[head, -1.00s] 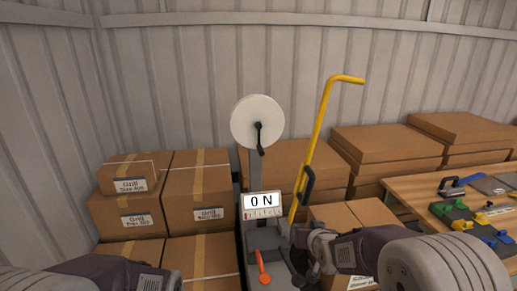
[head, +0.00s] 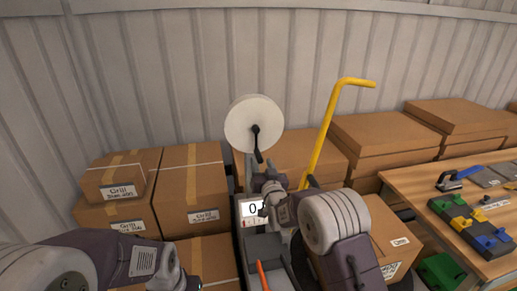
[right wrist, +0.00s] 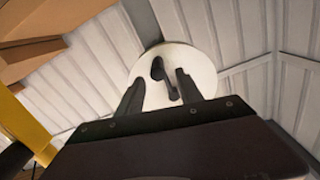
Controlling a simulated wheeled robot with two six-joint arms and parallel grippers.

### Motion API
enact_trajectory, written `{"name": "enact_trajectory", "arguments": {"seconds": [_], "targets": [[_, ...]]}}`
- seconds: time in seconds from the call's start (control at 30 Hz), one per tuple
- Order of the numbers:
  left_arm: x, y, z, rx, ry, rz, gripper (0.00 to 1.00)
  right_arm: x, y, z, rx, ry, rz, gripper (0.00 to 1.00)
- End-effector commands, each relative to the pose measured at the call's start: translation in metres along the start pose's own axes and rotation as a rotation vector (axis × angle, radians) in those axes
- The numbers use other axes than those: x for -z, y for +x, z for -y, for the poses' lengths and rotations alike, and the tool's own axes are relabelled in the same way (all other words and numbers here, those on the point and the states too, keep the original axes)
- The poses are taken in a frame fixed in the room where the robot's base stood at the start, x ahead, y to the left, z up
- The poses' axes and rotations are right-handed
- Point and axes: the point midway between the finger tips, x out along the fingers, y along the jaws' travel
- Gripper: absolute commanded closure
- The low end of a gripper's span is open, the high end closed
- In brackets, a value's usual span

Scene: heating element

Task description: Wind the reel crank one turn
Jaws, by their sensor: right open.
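The white reel (head: 247,118) stands on a grey post in the middle of the head view. Its black crank (head: 257,142) hangs down from the hub, with the handle end at the lower right. My right gripper (head: 262,176) is raised just below the crank, in front of the post. In the right wrist view the reel (right wrist: 185,68) lies ahead and the crank (right wrist: 164,76) shows between the two fingers of my right gripper (right wrist: 160,85), which is open and not closed on it. My left arm shows at the lower left, but its gripper fingers cannot be made out.
A display (head: 248,212) below the reel is partly hidden by my right gripper. A yellow bent handle (head: 330,125) rises just right of the reel. Cardboard boxes (head: 190,185) stand left and behind. A workbench (head: 420,185) with tools is at the right.

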Motion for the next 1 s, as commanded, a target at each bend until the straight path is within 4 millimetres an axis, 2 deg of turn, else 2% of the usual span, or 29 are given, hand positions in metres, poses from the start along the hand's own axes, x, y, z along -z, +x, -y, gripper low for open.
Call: {"name": "enact_trajectory", "arguments": {"seconds": [0.03,0.07,0.2,0.3,0.67,0.77,0.83,1.0], "targets": [[0.003,-0.025,-0.001,0.000,0.000,-0.001,1.00,0.011,0.009,0.002,-0.001,0.000,0.004,0.57],[0.004,-0.029,-0.001,0.000,0.000,-0.001,1.00,0.009,0.014,0.001,-0.001,0.000,0.003,0.57],[0.004,-0.035,-0.001,0.000,0.000,-0.001,1.00,0.004,0.038,0.000,-0.001,0.000,0.001,0.57],[0.004,-0.037,-0.001,0.000,0.000,-0.001,1.00,0.002,0.048,0.000,-0.001,0.000,0.001,0.57],[0.004,-0.037,-0.001,0.000,0.000,-0.001,1.00,0.000,0.055,-0.001,-0.001,0.000,0.002,0.57],[0.004,-0.037,-0.001,0.000,0.000,-0.001,1.00,0.000,0.055,-0.001,-0.001,0.000,0.001,0.79],[0.004,-0.037,-0.001,0.000,0.000,-0.001,1.00,0.000,0.055,-0.001,-0.001,0.000,0.001,0.99],[0.004,-0.037,-0.001,0.000,0.000,-0.001,1.00,0.001,0.055,-0.001,-0.001,0.000,0.001,1.00]]}}
